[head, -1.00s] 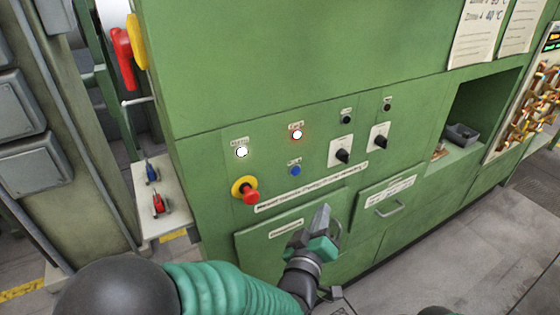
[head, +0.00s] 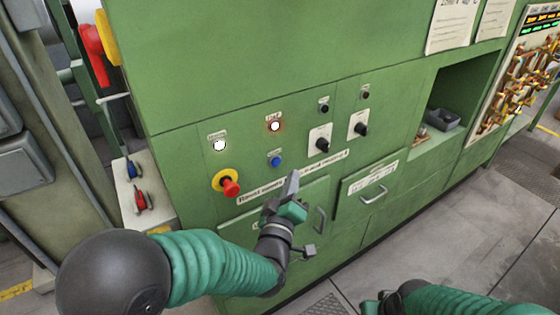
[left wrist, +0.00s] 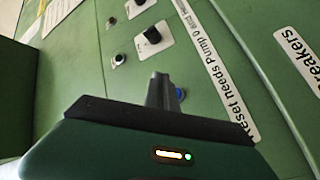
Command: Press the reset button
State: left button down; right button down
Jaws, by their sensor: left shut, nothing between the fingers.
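The control panel (head: 230,135) is on the front of a green cabinet. The blue button also shows in the left wrist view (left wrist: 180,94), partly behind my fingers, beside a strip label (left wrist: 212,75) starting "Reset needs Pump 0". My left gripper (head: 292,181) is shut and empty, its tips just below and right of the blue button in the head view. Contact cannot be seen. My right gripper (head: 384,303) is partly in view at the bottom edge.
A red emergency stop on yellow (head: 229,187) and a white-lit button (head: 219,145) are left of the blue button. Two black rotary knobs (head: 322,144) (head: 361,129) are to its right. A drawer with a handle (head: 373,195) is below right. Open floor (head: 450,240) lies right.

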aim_at(281, 172)
pick_arm(q)
jog(key=shift+w+a+b, duration=0.3)
jog(key=shift+w+a, duration=0.75)
jog(key=shift+w, duration=0.15)
pick_arm(e)
jog(key=shift+a+f, duration=0.2)
jog(key=shift+f, duration=0.1)
pick_arm(q)
jog(key=shift+a, duration=0.25)
pick_arm(e)
jog(key=shift+a, duration=0.2)
pick_arm(q)
jog(key=shift+d, duration=0.15)
pick_arm(e)
jog(key=shift+d, duration=0.1)
pick_arm(q)
jog(key=shift+w+a, duration=0.3)
jog(key=shift+a, duration=0.05)
pick_arm(e)
jog(key=shift+f, duration=0.15)
